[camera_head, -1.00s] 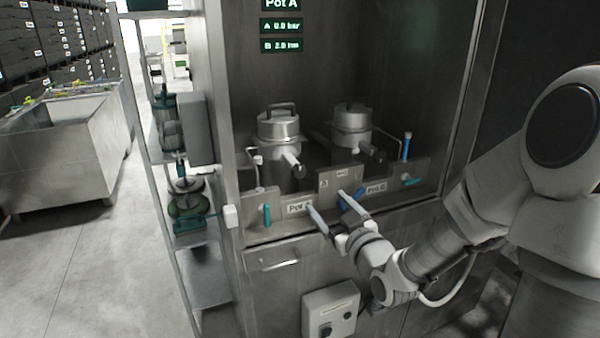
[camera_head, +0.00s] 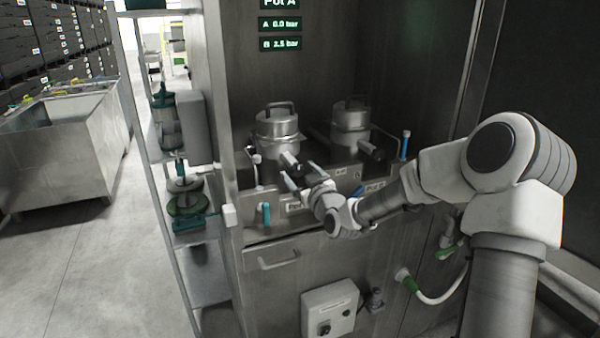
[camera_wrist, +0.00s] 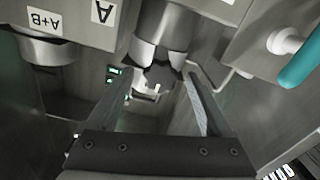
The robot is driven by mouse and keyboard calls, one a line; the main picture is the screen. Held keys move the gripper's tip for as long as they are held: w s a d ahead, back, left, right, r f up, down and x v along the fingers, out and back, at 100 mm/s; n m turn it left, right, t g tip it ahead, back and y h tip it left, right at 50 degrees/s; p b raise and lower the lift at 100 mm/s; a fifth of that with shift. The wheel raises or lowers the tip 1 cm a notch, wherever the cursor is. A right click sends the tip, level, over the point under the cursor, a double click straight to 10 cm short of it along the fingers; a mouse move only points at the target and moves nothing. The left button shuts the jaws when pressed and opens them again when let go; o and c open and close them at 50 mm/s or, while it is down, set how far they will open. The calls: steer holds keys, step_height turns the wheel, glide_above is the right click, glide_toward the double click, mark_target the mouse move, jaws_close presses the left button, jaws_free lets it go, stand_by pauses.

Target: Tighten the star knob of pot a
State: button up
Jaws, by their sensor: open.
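Pot A (camera_head: 277,125) is the left of two metal pots in the steel cabinet. Its dark star knob (camera_head: 296,169) sits at the end of a short cylinder slanting down toward the front. My gripper (camera_head: 301,175) is open, its fingers pointing up at this knob. In the wrist view the black lobed knob (camera_wrist: 157,77) appears between the tips of my gripper (camera_wrist: 159,86), with gaps showing on both sides. I cannot tell how deep it lies between the fingers.
Pot B (camera_head: 350,120), with a similar dark knob (camera_head: 372,152), stands at right. A teal lever (camera_head: 266,213) is left of my gripper; a blue-handled valve (camera_head: 405,143) is at right. The display (camera_head: 280,43) reads A 0.0 bar, B 2.5 bar. A shelf (camera_head: 205,275) stands at left.

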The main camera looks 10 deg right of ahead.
jaws_close()
stand_by(0.5)
